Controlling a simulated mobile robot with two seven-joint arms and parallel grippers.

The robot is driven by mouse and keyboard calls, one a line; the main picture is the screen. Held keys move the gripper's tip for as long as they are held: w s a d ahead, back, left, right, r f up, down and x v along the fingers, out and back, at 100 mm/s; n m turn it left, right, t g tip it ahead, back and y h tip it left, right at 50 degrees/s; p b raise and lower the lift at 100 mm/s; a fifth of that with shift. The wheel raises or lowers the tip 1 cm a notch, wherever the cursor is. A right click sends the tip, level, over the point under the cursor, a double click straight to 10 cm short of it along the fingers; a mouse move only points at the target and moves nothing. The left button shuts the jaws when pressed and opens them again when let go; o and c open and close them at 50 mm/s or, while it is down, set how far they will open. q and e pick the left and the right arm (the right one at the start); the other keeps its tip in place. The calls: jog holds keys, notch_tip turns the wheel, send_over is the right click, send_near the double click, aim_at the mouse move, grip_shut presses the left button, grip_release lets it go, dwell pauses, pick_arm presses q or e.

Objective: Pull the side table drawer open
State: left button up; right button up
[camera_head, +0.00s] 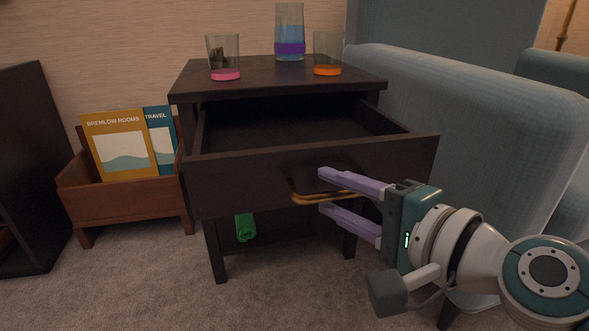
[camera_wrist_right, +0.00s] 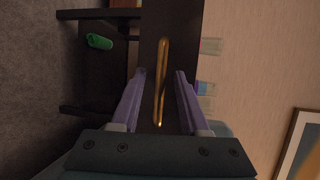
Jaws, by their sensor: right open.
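The dark side table (camera_head: 280,66) stands in the middle of the head view. Its drawer (camera_head: 235,185) is pulled out and I see into its dark interior. A brass handle (camera_head: 318,197) is on the drawer front; it also shows in the right wrist view (camera_wrist_right: 161,80). My right gripper (camera_head: 322,191) is open at the handle. In the right wrist view its purple fingers (camera_wrist_right: 159,72) lie on either side of the handle with gaps to it. I cannot tell whether a finger touches the drawer front. My left gripper is not in view.
Two glasses (camera_head: 222,58) (camera_head: 328,54) and a taller blue-purple glass (camera_head: 289,35) stand on the tabletop. A green roll (camera_head: 245,228) is below the drawer. A wooden magazine rack (camera_head: 125,202) stands left, a blue-grey armchair (camera_head: 470,110) right. Carpet in front is clear.

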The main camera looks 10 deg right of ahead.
jog(key=shift+s+d+r, duration=0.1)
jog(key=shift+s+d, duration=0.05)
jog(key=shift+s, duration=0.1)
jog(key=v, duration=0.9)
jog(key=shift+s+r, duration=0.15)
